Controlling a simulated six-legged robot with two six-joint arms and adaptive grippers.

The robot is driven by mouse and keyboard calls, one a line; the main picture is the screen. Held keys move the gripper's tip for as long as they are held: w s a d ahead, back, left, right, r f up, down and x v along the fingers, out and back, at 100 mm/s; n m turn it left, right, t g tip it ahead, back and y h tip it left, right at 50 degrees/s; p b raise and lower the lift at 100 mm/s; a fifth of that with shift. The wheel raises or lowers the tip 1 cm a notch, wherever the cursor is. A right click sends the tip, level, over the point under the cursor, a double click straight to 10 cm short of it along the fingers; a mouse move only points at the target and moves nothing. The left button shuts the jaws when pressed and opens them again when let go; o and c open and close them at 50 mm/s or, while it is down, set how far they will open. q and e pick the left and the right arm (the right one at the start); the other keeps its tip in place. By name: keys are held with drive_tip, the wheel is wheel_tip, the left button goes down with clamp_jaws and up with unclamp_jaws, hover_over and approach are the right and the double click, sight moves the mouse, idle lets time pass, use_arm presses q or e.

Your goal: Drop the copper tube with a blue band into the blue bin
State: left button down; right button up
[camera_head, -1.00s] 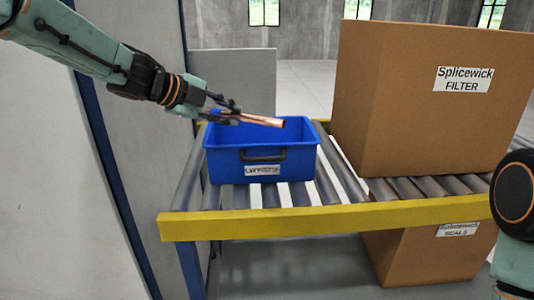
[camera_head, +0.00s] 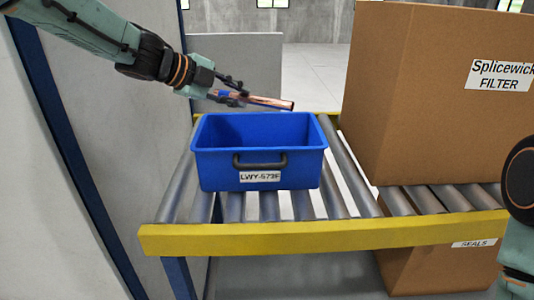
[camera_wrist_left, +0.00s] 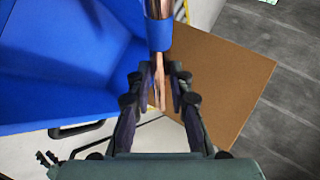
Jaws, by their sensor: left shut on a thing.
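The copper tube (camera_head: 272,103) is held by my left gripper (camera_head: 232,98), above the back rim of the blue bin in the head view. In the left wrist view the tube (camera_wrist_left: 158,10) lies between the fingers of the left gripper (camera_wrist_left: 160,85), and its blue band (camera_wrist_left: 159,34) shows just beyond the fingertips. The blue bin (camera_head: 258,165) stands upright on the roller conveyor, with a dark handle and a white label on its front. It also shows in the left wrist view (camera_wrist_left: 60,70), to the left of the tube. My right gripper is out of view.
The roller conveyor (camera_head: 330,232) has a yellow front rail. A large cardboard box (camera_head: 420,110) labelled Splicewick FILTER stands on it right of the bin. Another box (camera_head: 430,268) is below the conveyor. A grey wall panel (camera_head: 95,130) is at the left.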

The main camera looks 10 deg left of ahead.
use_arm(q)
drive_tip(key=shift+w+d, duration=0.35)
drive_tip(key=shift+d, duration=0.05)
drive_tip(key=shift+f, duration=0.2)
drive_tip(key=shift+s+f, duration=0.1)
drive_tip(key=shift+f, duration=0.2)
drive_tip(key=shift+s+a+f+b, duration=0.1)
drive_tip(key=shift+a+f+b, duration=0.05)
drive_tip(key=shift+f+b, duration=0.55)
drive_tip(key=shift+s+a+f+b, duration=0.2)
drive_tip(key=shift+f+b, duration=0.2)
drive_tip(key=shift+f, duration=0.45)
drive_tip(key=shift+s+a+f+b, duration=0.1)
drive_tip(key=shift+a+f+b, duration=0.05)
drive_tip(key=shift+f+b, duration=0.55)
drive_tip(key=c, duration=1.6)
unclamp_jaws()
drive_tip(key=shift+f, duration=0.1)
drive_tip(key=o, duration=0.5)
drive_tip(key=shift+w+d+f, duration=0.1)
drive_tip(key=shift+w+d, duration=0.25)
drive_tip(key=shift+d, duration=0.05)
drive_tip(key=shift+c, duration=0.2)
wheel_tip(320, 180, up, 10)
drive_tip(key=shift+s+a, duration=0.2)
drive_tip(key=shift+a, duration=0.05)
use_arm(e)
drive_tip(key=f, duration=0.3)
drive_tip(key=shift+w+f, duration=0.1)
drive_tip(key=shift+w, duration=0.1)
